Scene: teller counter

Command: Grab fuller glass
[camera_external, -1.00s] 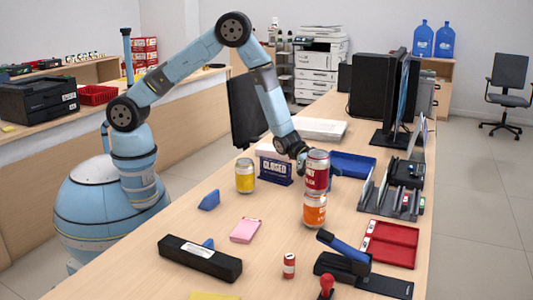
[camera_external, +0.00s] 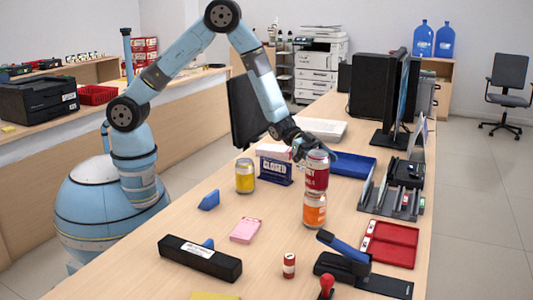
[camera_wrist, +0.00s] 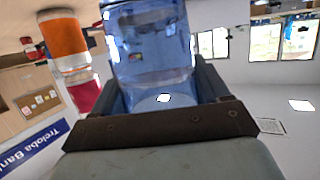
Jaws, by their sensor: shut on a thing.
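My gripper (camera_external: 301,155) is just behind and to the left of a red can stacked on an orange can in the outside view. In the wrist view my gripper (camera_wrist: 157,85) is shut on a clear bluish glass (camera_wrist: 150,40), with a dark jaw on each side. The liquid level in it is hard to tell. In the outside view the held glass is not clearly visible near the cans. I cannot make out a second glass in either view.
The red can (camera_external: 317,172) stands on the orange can (camera_external: 314,210), close to my gripper. A yellow can (camera_external: 245,176), a closed sign (camera_external: 276,168) and a blue tray (camera_external: 352,166) are nearby. A stapler (camera_external: 343,266) lies at the front right. Free counter lies left of the orange can.

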